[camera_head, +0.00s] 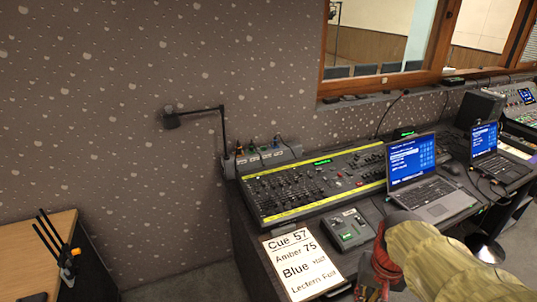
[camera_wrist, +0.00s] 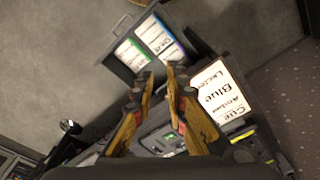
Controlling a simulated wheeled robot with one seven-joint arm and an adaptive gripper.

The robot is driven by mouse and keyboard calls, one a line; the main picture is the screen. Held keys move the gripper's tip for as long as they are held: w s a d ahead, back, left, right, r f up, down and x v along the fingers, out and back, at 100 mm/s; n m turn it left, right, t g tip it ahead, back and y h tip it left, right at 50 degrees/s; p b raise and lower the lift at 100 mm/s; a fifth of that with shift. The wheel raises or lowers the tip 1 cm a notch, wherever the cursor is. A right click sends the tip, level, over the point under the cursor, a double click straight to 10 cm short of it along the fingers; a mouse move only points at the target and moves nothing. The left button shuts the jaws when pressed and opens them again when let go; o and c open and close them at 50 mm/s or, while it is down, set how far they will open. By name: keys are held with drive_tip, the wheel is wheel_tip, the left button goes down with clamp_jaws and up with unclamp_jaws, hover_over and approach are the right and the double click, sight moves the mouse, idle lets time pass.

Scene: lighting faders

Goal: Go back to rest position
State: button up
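My gripper (camera_wrist: 160,72) shows in the wrist view with its two yellow and black fingers apart and nothing between the tips. In the head view my sleeved arm comes in at the lower right, and its end hangs in front of the desk edge, beside the cue card. The fingertips are not clear there. The lighting console (camera_head: 310,183) with rows of faders lies on the desk. A small grey box (camera_head: 348,229) with a green display sits in front of it, and it also shows behind the fingers in the wrist view (camera_wrist: 158,140).
The white cue card (camera_head: 302,266) lies at the desk's front edge. Two open laptops (camera_head: 412,160) (camera_head: 484,140) stand to the right. A dark bin (camera_wrist: 118,62) with labelled cards shows in the wrist view. A wooden table (camera_head: 30,255) is at left, with carpet between.

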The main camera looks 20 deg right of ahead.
drive_tip(key=w+a+r+n+t, duration=0.1)
drive_tip(key=a+r+n+t, duration=0.1)
drive_tip(key=a+r, duration=0.3)
drive_tip(key=w+a+r+n+t, duration=0.1)
drive_tip(key=a+r+n, duration=0.4)
drive_tip(key=a, duration=0.6)
drive_tip(key=shift+r+t+y, duration=0.3)
drive_tip(key=shift+r+t, duration=0.1)
drive_tip(key=shift+t, duration=0.3)
